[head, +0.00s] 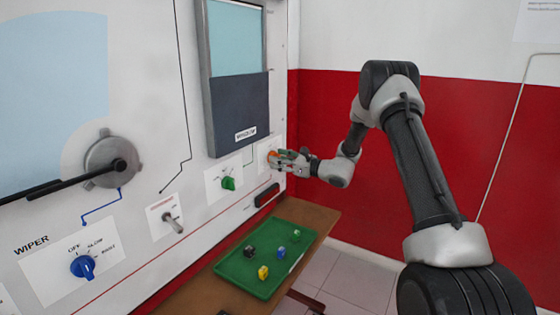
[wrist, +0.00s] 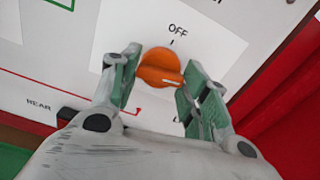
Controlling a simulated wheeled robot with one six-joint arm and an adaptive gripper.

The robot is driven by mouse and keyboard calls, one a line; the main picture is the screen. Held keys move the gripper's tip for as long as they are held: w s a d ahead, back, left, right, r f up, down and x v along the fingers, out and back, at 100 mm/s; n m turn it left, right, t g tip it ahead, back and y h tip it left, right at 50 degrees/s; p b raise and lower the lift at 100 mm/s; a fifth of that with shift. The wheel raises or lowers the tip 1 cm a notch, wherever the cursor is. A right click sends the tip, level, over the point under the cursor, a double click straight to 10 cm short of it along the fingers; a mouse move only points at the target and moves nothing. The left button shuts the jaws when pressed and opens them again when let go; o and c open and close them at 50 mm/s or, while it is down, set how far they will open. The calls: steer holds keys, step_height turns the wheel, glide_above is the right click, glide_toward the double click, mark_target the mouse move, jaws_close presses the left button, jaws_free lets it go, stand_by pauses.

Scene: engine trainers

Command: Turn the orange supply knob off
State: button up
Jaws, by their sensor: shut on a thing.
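The orange supply knob (wrist: 158,67) is on a white label plate on the panel. The word OFF and a short tick are printed just above it in the wrist view. Its ridge lies roughly sideways there, with a white mark at the right end, away from the OFF tick. My gripper (wrist: 158,78) is shut on the knob, one finger at its left and one at its right. In the head view the knob (head: 271,154) is partly hidden behind my gripper (head: 283,158). Another label below the knob is mostly hidden by the right finger.
A green knob (head: 228,183), a metal toggle switch (head: 173,222) and a blue wiper knob (head: 83,266) are on the panel to the left. A green tray (head: 237,275) with several small cubes stands on a wooden bench.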

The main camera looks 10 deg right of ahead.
steer(key=shift+f+n, duration=0.1)
steer(key=shift+n, duration=8)
steer(key=o, duration=1)
steer(key=v, duration=1.2)
